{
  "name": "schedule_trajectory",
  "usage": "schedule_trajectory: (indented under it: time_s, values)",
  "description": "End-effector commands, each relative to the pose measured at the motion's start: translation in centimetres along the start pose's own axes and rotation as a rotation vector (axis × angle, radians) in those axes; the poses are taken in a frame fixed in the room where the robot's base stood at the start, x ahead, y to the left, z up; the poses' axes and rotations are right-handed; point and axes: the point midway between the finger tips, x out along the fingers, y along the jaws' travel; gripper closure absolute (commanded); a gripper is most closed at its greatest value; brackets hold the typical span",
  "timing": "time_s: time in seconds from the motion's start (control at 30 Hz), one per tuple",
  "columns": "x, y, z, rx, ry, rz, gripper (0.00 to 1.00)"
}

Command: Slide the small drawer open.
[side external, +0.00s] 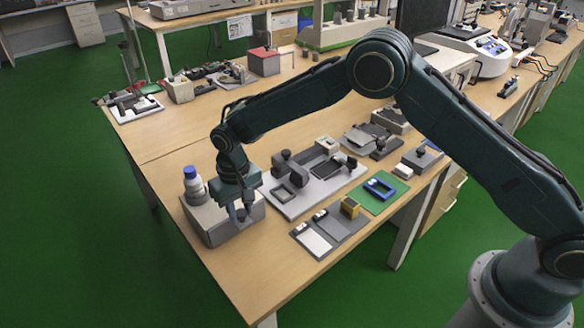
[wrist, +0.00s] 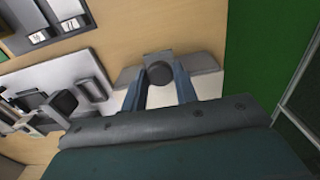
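A small grey drawer box (side external: 208,226) stands near the left edge of the wooden table in the side view. My gripper (side external: 240,214) points down at its front side and hides part of it. In the wrist view, the grey drawer front (wrist: 205,63) carries a dark round knob (wrist: 160,73). The two blue-grey fingers of my gripper (wrist: 160,82) are apart, one on each side of the knob. A gap seems to show beside the knob; I cannot tell whether either finger touches it. How far the drawer stands out is unclear.
A light plate with metal fixtures (side external: 296,206) lies to the right. A grey tray (side external: 346,226) with a yellow block lies at the front edge. Bare table lies in front of the box.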

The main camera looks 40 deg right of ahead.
Motion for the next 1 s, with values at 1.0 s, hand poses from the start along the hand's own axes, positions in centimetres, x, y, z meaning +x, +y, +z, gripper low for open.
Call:
schedule_trajectory:
  time_s: [1.0]
  values:
    - [-0.1,0.0,5.7,-0.002,0.000,0.000,0.82]
